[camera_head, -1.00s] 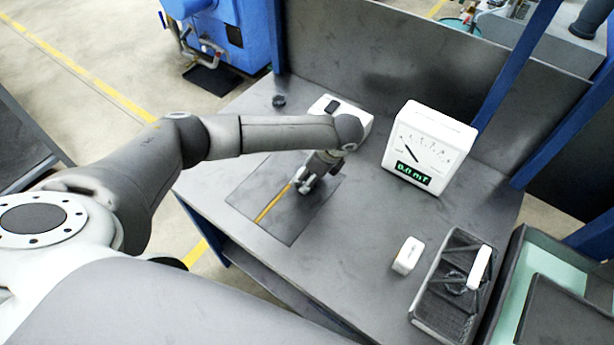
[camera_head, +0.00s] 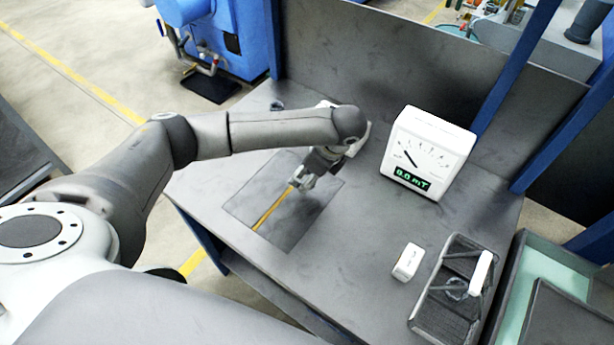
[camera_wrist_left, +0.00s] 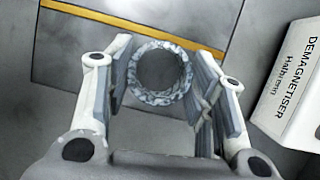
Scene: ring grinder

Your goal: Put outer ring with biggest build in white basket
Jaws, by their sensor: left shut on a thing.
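A shiny metal outer ring (camera_wrist_left: 153,98) stands out between the two fingers of my left gripper (camera_wrist_left: 160,90) in the left wrist view. The fingers are shut on it from both sides. In the head view my left gripper (camera_head: 303,182) is low over the dark square plate with a yellow stripe, and the ring is too small to make out there. A dark mesh basket (camera_head: 424,318) with a white handle stands at the right of the table. I see no basket that is clearly white. My right gripper is not in view.
The white demagnetiser (camera_wrist_left: 290,110) is beside the plate, partly hidden by my arm in the head view. A white meter (camera_head: 433,150) reads 0.0 mT. A small white block (camera_head: 408,262) and a dark round piece (camera_head: 277,105) lie on the table. The table's middle is clear.

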